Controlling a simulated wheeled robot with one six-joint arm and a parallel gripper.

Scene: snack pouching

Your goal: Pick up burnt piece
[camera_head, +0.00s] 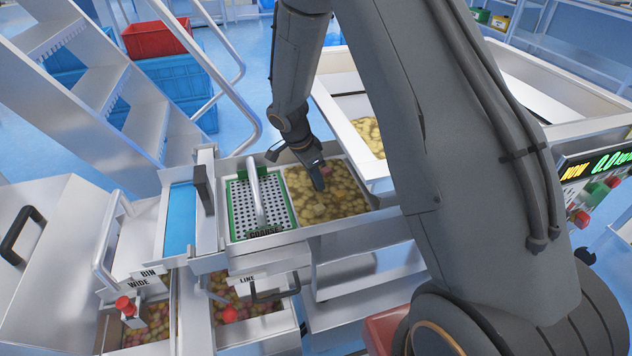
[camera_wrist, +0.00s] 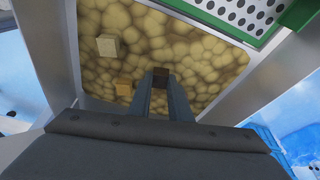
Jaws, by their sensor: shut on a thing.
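The burnt piece (camera_wrist: 161,76) is a small dark brown block between the fingertips in the wrist view. My gripper (camera_wrist: 160,84) is shut on it, over the yellowish snack pieces in the tray. In the head view my gripper (camera_head: 318,180) reaches down into the snack tray (camera_head: 362,198). The burnt piece cannot be made out there. Whether it still touches the pieces below is hard to tell.
Two lighter blocks, one pale (camera_wrist: 107,45) and one tan (camera_wrist: 123,87), lie on the snacks. A green-framed perforated plate (camera_head: 240,200) with a handle sits left of the tray. Metal tray walls stand close around my gripper.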

